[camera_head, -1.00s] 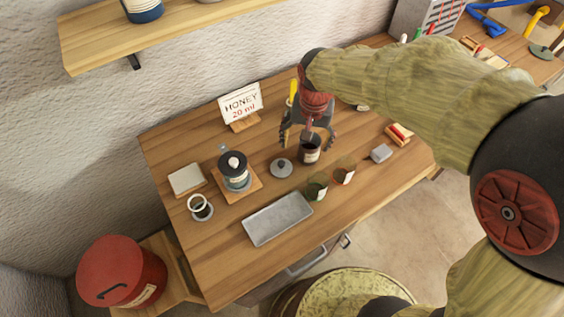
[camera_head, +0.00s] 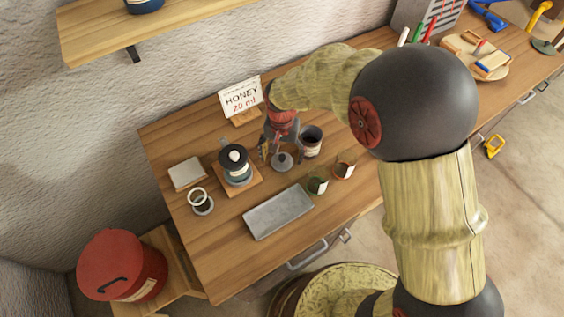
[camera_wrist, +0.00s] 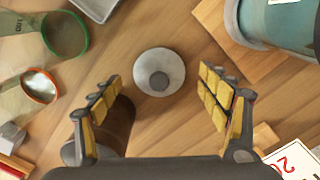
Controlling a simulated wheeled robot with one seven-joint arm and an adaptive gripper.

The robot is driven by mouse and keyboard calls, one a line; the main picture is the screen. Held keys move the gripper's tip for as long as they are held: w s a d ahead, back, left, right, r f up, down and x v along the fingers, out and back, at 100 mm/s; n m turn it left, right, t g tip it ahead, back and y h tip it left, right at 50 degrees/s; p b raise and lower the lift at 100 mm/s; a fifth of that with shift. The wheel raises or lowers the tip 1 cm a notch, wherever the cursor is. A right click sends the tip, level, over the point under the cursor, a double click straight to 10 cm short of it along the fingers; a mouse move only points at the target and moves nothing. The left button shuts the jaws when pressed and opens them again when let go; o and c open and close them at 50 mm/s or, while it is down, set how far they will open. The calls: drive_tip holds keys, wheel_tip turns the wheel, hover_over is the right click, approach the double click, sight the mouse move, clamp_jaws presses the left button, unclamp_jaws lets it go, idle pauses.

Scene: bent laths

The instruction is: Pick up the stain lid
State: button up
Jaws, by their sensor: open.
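The stain lid (camera_head: 282,161) is a small round grey lid with a darker knob, lying on the wooden table. In the wrist view the lid (camera_wrist: 158,72) lies knob up, just ahead of the gap between my fingers. My gripper (camera_head: 279,146) is open and empty above the lid, with its yellow-padded fingers (camera_wrist: 161,98) spread to either side. They look apart from the lid; the exact height is hard to tell. A dark labelled pot (camera_head: 311,141) stands right of the lid; in the wrist view it is partly hidden behind the left finger.
A blue-grey jar on a wooden board (camera_head: 257,183) stands close left of the lid. A grey tray (camera_head: 278,212) lies at the front. A honey sign (camera_head: 240,97) stands behind.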

drive_tip(key=shift+f, duration=0.6)
drive_tip(key=shift+c, duration=0.8)
drive_tip(key=c, duration=0.7)
drive_tip(key=shift+c, duration=0.6)
drive_tip(key=shift+r, duration=0.1)
